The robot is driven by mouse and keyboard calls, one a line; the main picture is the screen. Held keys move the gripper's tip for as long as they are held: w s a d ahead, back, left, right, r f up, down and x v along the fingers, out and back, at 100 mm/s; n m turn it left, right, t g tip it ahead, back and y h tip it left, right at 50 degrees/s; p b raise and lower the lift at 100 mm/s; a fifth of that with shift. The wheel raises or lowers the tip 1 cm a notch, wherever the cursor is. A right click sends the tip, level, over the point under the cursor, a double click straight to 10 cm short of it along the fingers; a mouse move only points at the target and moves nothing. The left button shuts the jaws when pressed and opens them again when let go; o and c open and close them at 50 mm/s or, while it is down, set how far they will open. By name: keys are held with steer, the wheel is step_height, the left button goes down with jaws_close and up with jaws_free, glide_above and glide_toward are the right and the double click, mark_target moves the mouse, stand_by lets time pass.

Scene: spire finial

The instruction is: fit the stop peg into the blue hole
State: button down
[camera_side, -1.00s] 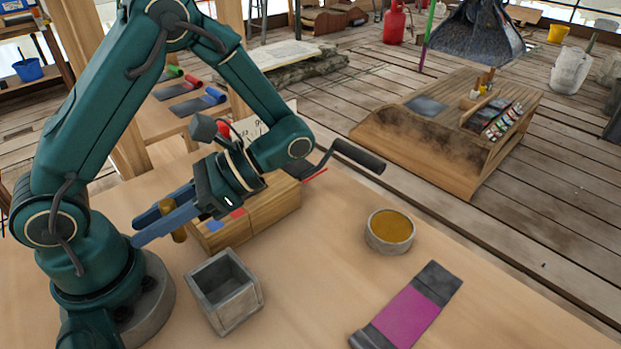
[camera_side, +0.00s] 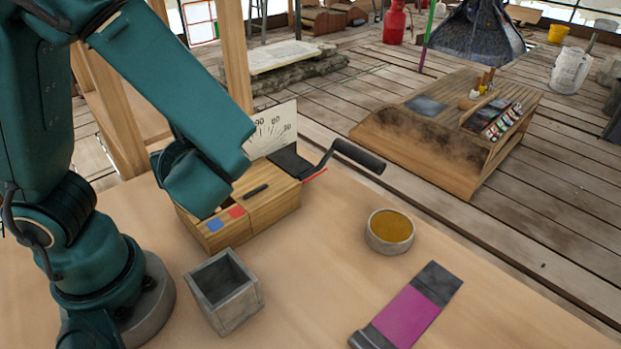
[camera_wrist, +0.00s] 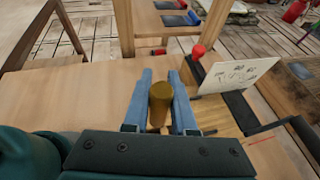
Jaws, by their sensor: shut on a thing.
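My gripper (camera_wrist: 160,84) has two blue fingers closed on a brass-coloured stop peg (camera_wrist: 160,102), seen between them in the wrist view. In the side view my gripper and the peg are hidden behind my arm. In the wrist view the block (camera_wrist: 218,118) lies right of the peg, partly covered.
A white scale card (camera_side: 271,130) stands behind the block, and a black crank handle (camera_side: 357,156) sticks out to its right. A grey open box (camera_side: 224,292), a round tin (camera_side: 390,231) and a magenta strip (camera_side: 409,312) lie in front. Bare table lies between them.

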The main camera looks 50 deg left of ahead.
mark_target(208, 222)
steer(key=shift+d, duration=0.1)
steer(key=shift+f, duration=2.9)
steer(key=shift+f, duration=1.65)
steer(key=c, duration=0.6)
jaws_free()
steer(key=shift+s, duration=0.1)
steer(key=shift+c, duration=0.2)
steer(key=shift+v, duration=2.6)
